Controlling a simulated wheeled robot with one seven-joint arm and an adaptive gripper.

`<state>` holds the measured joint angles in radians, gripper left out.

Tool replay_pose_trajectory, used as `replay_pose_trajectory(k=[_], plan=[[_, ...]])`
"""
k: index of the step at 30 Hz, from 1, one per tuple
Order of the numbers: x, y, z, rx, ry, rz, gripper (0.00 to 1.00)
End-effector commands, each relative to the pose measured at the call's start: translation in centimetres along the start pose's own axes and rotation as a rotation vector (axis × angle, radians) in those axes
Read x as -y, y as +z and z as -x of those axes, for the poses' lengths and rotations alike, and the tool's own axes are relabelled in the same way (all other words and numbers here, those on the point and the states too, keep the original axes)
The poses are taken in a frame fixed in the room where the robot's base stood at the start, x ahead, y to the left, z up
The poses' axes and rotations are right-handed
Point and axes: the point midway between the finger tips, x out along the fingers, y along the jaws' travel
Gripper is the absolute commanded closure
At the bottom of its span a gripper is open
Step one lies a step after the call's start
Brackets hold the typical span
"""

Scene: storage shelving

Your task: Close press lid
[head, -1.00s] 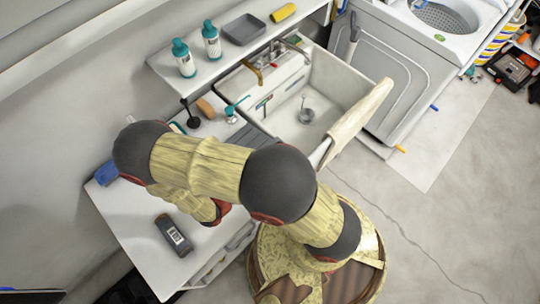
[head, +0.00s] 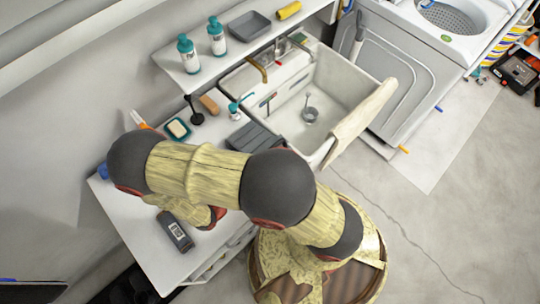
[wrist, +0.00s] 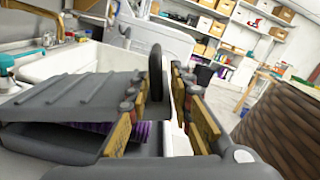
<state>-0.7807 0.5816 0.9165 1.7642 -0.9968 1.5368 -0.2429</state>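The press lid (wrist: 75,92) is a dark grey ribbed plate at the left of the wrist view. A gap with a purple strip (wrist: 70,132) shows beneath its near edge, so it looks partly raised. In the head view the grey ribbed press (head: 254,137) lies beside the sink, partly hidden by my arm. My gripper (wrist: 165,105) is open at the lid's right side. A dark upright rounded piece (wrist: 155,72), perhaps a handle, shows between or just beyond the fingers; contact cannot be told. My gripper is hidden in the head view.
The sink (head: 335,100) is just beyond the press. A shelf with two teal-capped bottles (head: 188,55) is above. Open floor lies right.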

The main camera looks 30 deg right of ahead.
Motion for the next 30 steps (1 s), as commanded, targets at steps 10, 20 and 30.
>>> replay_pose_trajectory(k=[10, 20, 30], plan=[[-0.3, 0.3, 2.4, 0.002, 0.007, -0.004, 0.81], [-0.4, 0.5, 4.5, 0.001, 0.008, -0.005, 0.81], [-0.3, 0.5, 6.0, 0.002, 0.006, -0.005, 0.81]])
